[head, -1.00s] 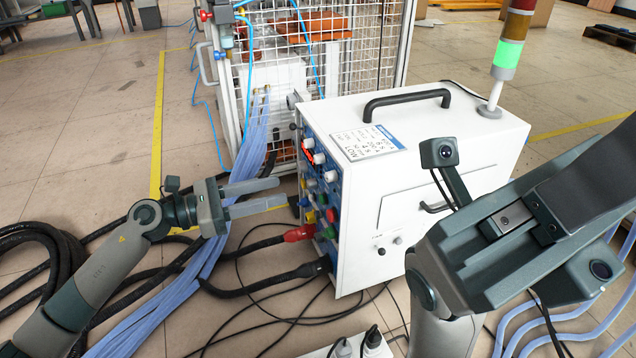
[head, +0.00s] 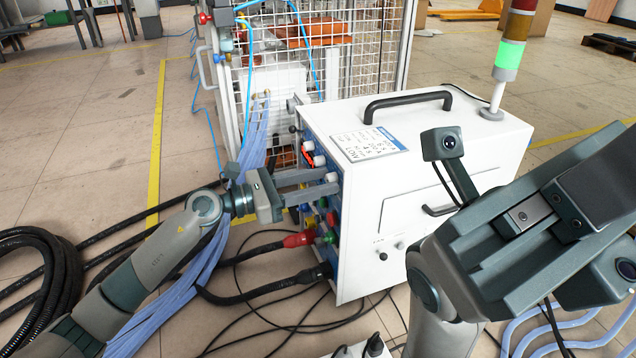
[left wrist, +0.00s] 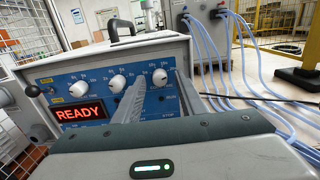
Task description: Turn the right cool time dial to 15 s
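The heater's blue control panel (left wrist: 137,77) fills the middle of the left wrist view. A white dial (left wrist: 160,77) at the right of its upper row lies between my left gripper's fingertips (left wrist: 161,78). Its scale is too small to read surely. Another white dial (left wrist: 117,83) sits to its left. In the head view my left gripper (head: 318,184) is open, its fingers reaching the panel around the rightmost white dial (head: 331,177). I cannot tell whether they touch it. My right gripper (head: 530,215) is at the right, its fingers not clearly visible.
The display (left wrist: 80,113) reads READY. The white heater box (head: 440,150) has a black top handle (head: 407,100) and a signal tower lit green (head: 508,55). Red cable plugs (head: 300,239) stick out below the dials. A wire cage (head: 345,50) stands behind.

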